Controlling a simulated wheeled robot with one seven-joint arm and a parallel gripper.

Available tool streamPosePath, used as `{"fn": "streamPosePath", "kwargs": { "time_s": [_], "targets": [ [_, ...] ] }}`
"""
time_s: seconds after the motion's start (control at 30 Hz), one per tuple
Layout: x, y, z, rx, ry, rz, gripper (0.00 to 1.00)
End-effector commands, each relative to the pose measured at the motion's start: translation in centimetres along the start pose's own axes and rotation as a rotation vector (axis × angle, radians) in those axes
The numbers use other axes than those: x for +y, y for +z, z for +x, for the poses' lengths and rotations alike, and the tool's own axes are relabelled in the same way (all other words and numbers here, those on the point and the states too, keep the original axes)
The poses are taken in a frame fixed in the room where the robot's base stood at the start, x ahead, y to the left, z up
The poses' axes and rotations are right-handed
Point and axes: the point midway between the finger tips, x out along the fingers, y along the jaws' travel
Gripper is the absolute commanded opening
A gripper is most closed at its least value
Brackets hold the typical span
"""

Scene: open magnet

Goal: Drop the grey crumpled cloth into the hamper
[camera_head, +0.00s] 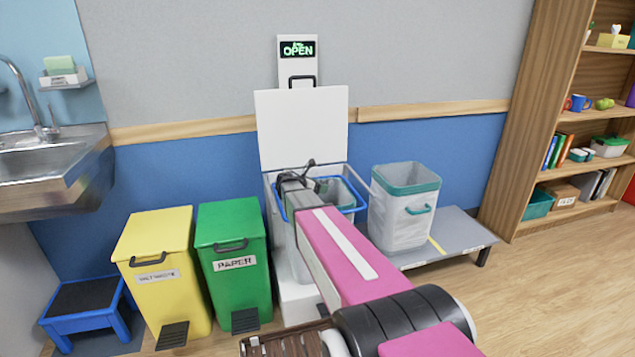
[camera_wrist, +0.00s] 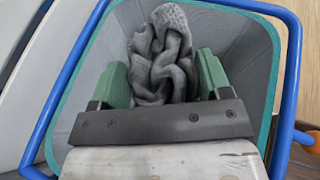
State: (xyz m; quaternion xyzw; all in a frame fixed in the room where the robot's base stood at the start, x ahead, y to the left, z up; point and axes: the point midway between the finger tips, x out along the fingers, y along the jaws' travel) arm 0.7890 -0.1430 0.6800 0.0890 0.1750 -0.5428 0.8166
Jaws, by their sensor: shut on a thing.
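My gripper (camera_wrist: 163,78) is shut on the grey crumpled cloth (camera_wrist: 160,55), which is bunched between its green fingers in the wrist view. The cloth is over the open mouth of a grey, teal-rimmed bin, the hamper (camera_wrist: 245,50), with a blue frame (camera_wrist: 296,60) around its top. In the head view the hamper (camera_head: 347,195) stands in a white housing below a raised white lid (camera_head: 303,130). My arm covers part of it, and the cloth is hard to make out there.
A similar grey bin with a teal rim (camera_head: 402,215) stands on a low grey platform (camera_head: 455,235) at the right. A green bin (camera_head: 232,245) and a yellow bin (camera_head: 165,260) stand shut at the left. A lit "OPEN" sign (camera_head: 298,49) is on the wall.

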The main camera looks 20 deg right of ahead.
Motion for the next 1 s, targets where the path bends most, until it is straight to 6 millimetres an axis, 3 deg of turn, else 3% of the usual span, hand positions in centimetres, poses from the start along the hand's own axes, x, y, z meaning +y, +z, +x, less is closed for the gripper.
{"fn": "streamPosePath", "kwargs": {
  "time_s": [0.2,0.5,0.53,0.6,0.87,1.0],
  "targets": [
    [0.1,-1.8,0.7,0.0,0.001,0.0,0.49],
    [0.1,-2.0,0.8,0.0,0.001,0.0,0.49],
    [0.1,-2.0,0.8,0.0,0.001,0.0,0.81],
    [0.1,-2.0,0.8,0.0,0.001,0.0,1.0],
    [0.1,-2.0,0.6,0.0,0.001,0.0,1.0],
    [0.0,-2.0,-0.6,0.0,0.002,0.0,1.0]
  ]
}}
